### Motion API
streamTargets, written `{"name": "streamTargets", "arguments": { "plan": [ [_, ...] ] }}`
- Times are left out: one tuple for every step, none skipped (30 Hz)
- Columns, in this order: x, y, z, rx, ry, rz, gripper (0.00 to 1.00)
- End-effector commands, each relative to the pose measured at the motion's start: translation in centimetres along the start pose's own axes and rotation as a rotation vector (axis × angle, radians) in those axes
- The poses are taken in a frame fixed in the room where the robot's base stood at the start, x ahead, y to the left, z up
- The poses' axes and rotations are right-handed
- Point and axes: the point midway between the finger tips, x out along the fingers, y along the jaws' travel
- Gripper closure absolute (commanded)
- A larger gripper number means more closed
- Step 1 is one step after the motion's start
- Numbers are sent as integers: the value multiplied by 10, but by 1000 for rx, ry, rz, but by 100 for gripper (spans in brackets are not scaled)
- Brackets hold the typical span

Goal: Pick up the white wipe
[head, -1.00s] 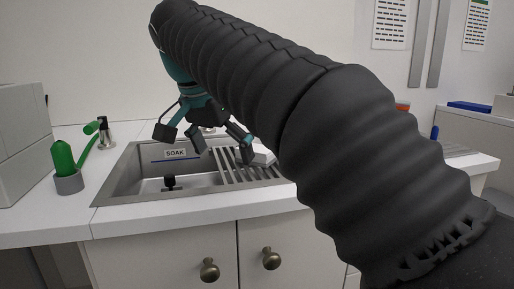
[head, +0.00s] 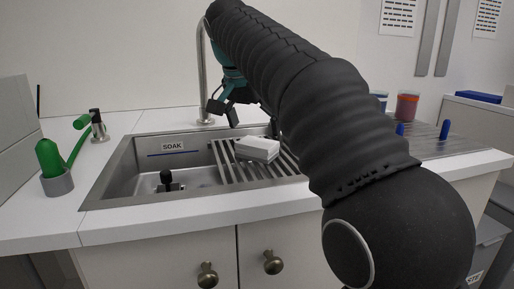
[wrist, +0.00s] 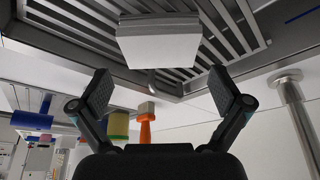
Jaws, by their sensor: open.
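The white wipe (head: 257,149) looks like a thick, pale folded block. It lies on the slatted rack (head: 223,163) over the right part of the sink in the head view. My gripper shows in the wrist view (wrist: 163,90) with its two fingers wide apart and nothing between them. The wipe also shows there (wrist: 158,48), beyond the fingertips and apart from them. In the head view my gripper (head: 228,108) is beyond and above the wipe, partly hidden behind my dark arm.
The sink (head: 118,178) has a SOAK label (head: 173,147) and a black plug-like piece (head: 168,181). A metal tap (head: 202,80) stands behind it. A green brush (head: 49,158) in a grey cup is at left. Jars (head: 406,106) and blue pegs (head: 445,129) are at right.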

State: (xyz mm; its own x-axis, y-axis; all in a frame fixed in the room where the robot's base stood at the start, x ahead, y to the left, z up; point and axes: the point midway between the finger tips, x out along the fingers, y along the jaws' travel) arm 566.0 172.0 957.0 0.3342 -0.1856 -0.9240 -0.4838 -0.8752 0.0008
Motion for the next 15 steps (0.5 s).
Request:
{"name": "streamTargets", "arguments": {
  "plan": [
    [0,0,-2,0,0,-1,0],
    [1,-1,-3,-1,0,-1,0],
    [2,-1,-6,0,0,0,0],
    [3,0,-8,0,0,0,0],
    [5,0,-12,0,0,0,0],
    [12,0,-13,-1,-1,1,0],
    [18,0,-11,-2,-1,1,0],
    [23,0,-11,-2,-1,2,0],
    [29,0,-11,-2,-1,1,0],
    [34,0,-11,-2,-1,1,0],
    [38,0,-11,-2,-1,1,0],
    [43,0,-11,-2,-1,0,0],
    [46,0,-11,-2,0,0,0],
    [49,0,-11,-1,0,0,0],
    [51,0,-11,-1,0,0,0]
  ]
}}
